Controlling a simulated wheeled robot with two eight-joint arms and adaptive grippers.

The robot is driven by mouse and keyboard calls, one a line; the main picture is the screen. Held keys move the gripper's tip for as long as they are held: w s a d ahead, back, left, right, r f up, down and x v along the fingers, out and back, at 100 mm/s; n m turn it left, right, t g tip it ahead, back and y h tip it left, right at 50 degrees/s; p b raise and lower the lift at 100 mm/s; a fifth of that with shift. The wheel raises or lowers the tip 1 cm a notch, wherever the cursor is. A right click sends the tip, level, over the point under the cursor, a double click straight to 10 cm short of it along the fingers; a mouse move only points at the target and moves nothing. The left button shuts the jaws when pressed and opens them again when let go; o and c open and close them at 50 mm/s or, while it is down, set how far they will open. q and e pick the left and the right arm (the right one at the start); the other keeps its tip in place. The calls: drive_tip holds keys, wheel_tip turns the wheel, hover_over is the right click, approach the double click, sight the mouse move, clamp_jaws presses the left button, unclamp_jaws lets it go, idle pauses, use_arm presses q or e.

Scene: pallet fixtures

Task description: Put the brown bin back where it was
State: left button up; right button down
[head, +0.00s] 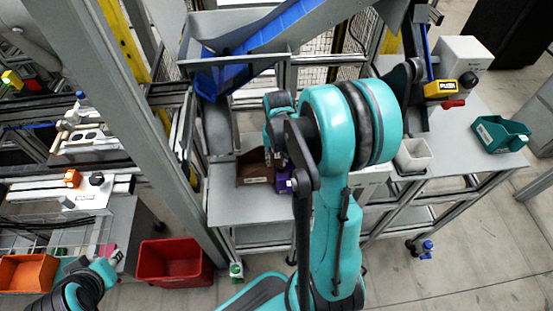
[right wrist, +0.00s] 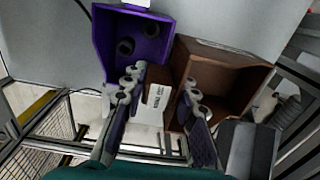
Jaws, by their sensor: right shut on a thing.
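The brown bin (head: 253,168) is over the grey table at the centre, partly hidden by my right arm. In the right wrist view the brown bin (right wrist: 228,72) shows its open top, with a white label on its near left wall. My right gripper (right wrist: 162,112) is shut on that wall, one finger inside the bin and one outside by the label. In the head view the right gripper (head: 274,156) is mostly hidden by its own arm. I cannot tell whether the bin touches the table. Only part of my left arm shows at bottom left; its gripper is not visible.
A purple bin (right wrist: 134,40) with several dark round parts stands close beside the brown bin; it also shows in the head view (head: 284,183). A blue chute (head: 270,38) hangs above. A white bin (head: 413,156) and a green bin (head: 500,133) stand to the right. A red crate (head: 172,262) is lower left.

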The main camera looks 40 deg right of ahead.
drive_tip(key=shift+f, duration=0.4)
drive_tip(key=c, duration=1.2)
unclamp_jaws()
drive_tip(key=shift+r, duration=0.1)
